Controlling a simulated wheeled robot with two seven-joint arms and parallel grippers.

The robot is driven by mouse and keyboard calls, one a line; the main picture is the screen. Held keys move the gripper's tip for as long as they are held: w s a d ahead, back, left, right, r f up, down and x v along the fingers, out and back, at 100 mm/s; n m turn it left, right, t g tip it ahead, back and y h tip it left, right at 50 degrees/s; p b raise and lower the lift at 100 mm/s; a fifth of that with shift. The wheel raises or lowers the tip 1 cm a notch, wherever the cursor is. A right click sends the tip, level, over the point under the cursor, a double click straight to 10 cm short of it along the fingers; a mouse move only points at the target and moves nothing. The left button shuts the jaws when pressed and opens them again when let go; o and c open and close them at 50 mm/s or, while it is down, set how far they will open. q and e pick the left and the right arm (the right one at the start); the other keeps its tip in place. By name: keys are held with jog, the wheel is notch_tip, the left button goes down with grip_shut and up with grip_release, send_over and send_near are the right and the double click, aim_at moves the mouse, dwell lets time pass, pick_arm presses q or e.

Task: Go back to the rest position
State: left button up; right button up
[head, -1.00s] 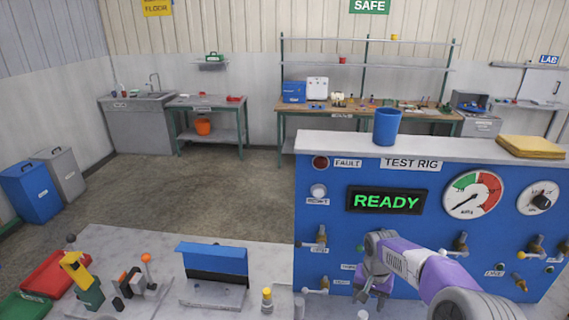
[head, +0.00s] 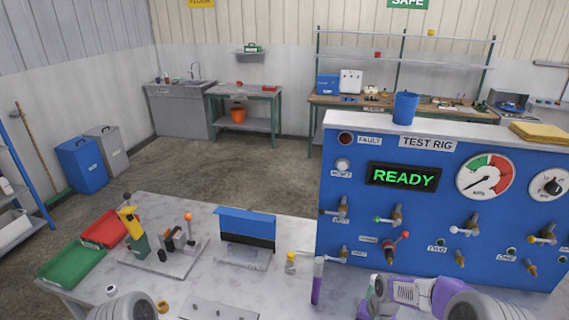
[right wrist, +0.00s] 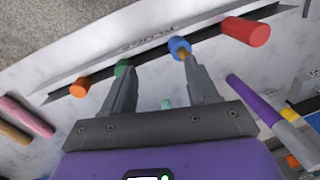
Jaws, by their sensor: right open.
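My right arm comes into the head view at the lower right, low in front of the blue test rig (head: 345,185). Its gripper fingers are hard to make out there. In the right wrist view my right gripper (right wrist: 153,68) has its two fingers apart with nothing held between them. Beyond the fingertips a dark rail holds coloured plugs: orange (right wrist: 79,88), green (right wrist: 122,69), blue (right wrist: 179,46) and red (right wrist: 246,31). A grey rounded link of my left arm shows at the bottom left of the head view. The left gripper is out of view.
An upright purple piece (head: 317,283) is beside my right arm. Valves stick out from the rig. Open floor lies behind the bench.

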jog(key=s+a+f+n+y, duration=0.1)
jog(key=s+a+f, duration=0.65)
jog(key=s, duration=0.35)
jog(key=s+a+f+n+y, duration=0.1)
jog(key=s+a+f+y, duration=0.1)
jog(key=s+a+f, duration=0.55)
pick_arm(q)
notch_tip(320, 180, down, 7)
jog(key=b, duration=0.7)
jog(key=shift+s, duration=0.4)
pick_arm(e)
notch_tip(320, 180, down, 8)
jog(key=s+d, duration=0.1)
jog(key=s, duration=0.1)
jog(key=shift+s+d+r+t, duration=0.25)
jog(key=shift+s+t, duration=0.05)
